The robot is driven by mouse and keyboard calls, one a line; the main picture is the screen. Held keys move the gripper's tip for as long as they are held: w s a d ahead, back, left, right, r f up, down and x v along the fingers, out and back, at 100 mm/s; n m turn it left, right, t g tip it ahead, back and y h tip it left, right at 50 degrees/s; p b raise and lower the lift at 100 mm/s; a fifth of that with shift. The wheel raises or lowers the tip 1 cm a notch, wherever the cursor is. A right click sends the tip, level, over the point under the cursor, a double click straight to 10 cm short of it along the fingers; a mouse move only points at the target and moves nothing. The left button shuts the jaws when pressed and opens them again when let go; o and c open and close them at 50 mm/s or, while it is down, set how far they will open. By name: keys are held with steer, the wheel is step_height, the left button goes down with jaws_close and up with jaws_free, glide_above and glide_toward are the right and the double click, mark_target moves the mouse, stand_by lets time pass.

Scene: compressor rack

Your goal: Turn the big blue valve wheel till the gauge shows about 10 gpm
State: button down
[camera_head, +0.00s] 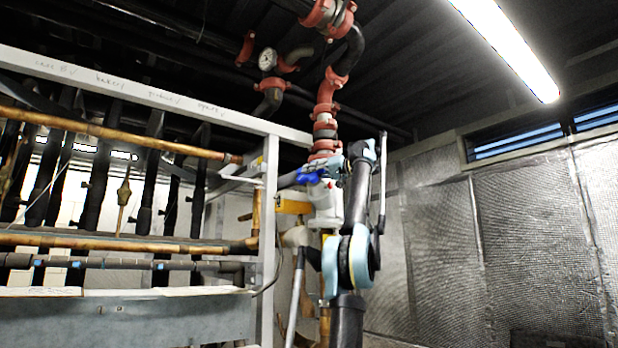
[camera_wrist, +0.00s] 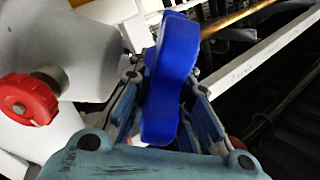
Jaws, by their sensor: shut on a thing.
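The big blue valve wheel (camera_head: 311,176) shows small in the head view, at the end of my arm beside the red and grey pipe column. In the wrist view the blue wheel (camera_wrist: 168,85) fills the middle, seen nearly edge-on, with part of its rim between my fingers. My gripper (camera_wrist: 160,100) is shut on the wheel, one finger on each side. A round white-faced gauge (camera_head: 267,59) sits on the piping at the upper middle of the head view. Its needle and numbers are too small to read.
A white metal rack (camera_head: 150,96) with copper pipes (camera_head: 110,134) stands on the left, close to the wheel. A red knob (camera_wrist: 28,99) on a pale body lies left of my gripper in the wrist view. The right side, before the foil-covered wall (camera_head: 440,240), looks open.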

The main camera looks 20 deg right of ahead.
steer(key=shift+f, duration=0.1)
steer(key=c, duration=1.8)
jaws_free()
steer(key=shift+w+d, duration=0.1)
steer(key=shift+o, duration=0.2)
steer(key=v, duration=1.1)
steer(key=shift+s+d, duration=0.3)
